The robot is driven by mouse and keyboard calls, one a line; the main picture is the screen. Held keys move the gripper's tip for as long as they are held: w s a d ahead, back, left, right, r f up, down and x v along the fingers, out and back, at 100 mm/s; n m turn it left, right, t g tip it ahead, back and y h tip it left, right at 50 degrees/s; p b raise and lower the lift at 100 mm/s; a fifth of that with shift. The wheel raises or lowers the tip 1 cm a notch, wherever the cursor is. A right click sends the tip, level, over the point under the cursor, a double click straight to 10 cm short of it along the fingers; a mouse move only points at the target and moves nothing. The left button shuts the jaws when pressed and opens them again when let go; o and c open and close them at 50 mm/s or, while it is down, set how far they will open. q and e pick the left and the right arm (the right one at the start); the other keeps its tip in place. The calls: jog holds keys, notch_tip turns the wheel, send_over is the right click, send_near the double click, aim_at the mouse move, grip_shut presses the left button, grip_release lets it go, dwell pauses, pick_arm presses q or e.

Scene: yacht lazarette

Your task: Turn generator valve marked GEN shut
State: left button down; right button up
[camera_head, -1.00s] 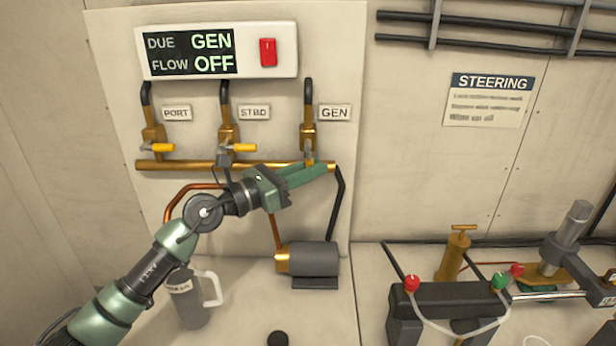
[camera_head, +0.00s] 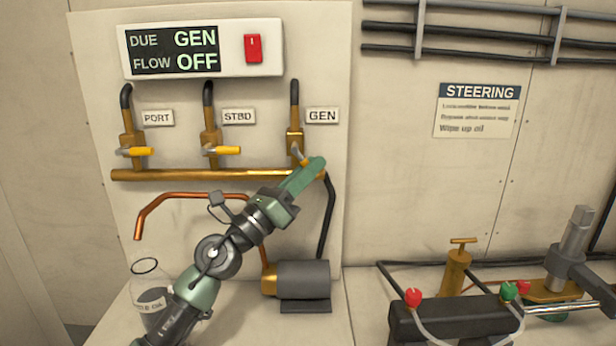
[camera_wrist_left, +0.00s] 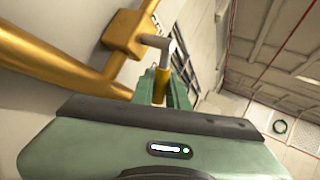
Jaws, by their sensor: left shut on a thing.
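The GEN valve (camera_head: 294,140) is brass, on the rightmost pipe beside the GEN label (camera_head: 322,116). Its grey lever arm (camera_head: 300,155) slants down and right from the valve body. My left gripper (camera_head: 316,164) is shut on the lever's yellow handle, which its fingers mostly hide in the head view. In the left wrist view the yellow handle (camera_wrist_left: 160,86) shows between the green fingers, below the grey lever arm. The display (camera_head: 173,51) reads DUE GEN, FLOW OFF. My right gripper is out of view.
The PORT valve (camera_head: 133,142) and STBD valve (camera_head: 210,142) have yellow handles pointing sideways. A brass manifold pipe (camera_head: 200,174) runs below them. A grey pump (camera_head: 303,280) and labelled container (camera_head: 151,294) stand below. A red switch (camera_head: 253,48) sits on the display box.

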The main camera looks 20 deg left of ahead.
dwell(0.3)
pick_arm(q)
jog(key=c, duration=1.7)
grip_release()
jog(key=shift+s+a+f, duration=0.1)
jog(key=shift+s+a+f+b, duration=0.1)
jog(key=shift+s+a+b, duration=0.2)
jog(key=shift+s+a, duration=1.2)
jog(key=shift+s+a+b, duration=0.3)
jog(key=shift+s+a, duration=0.6)
jog(key=shift+s, duration=1.15)
jog(key=shift+s+a+f+b, duration=0.1)
jog(key=shift+s+a+b, duration=0.2)
jog(key=shift+s+a, duration=1.2)
jog(key=shift+s+d, duration=0.25)
jog(key=shift+d, duration=0.05)
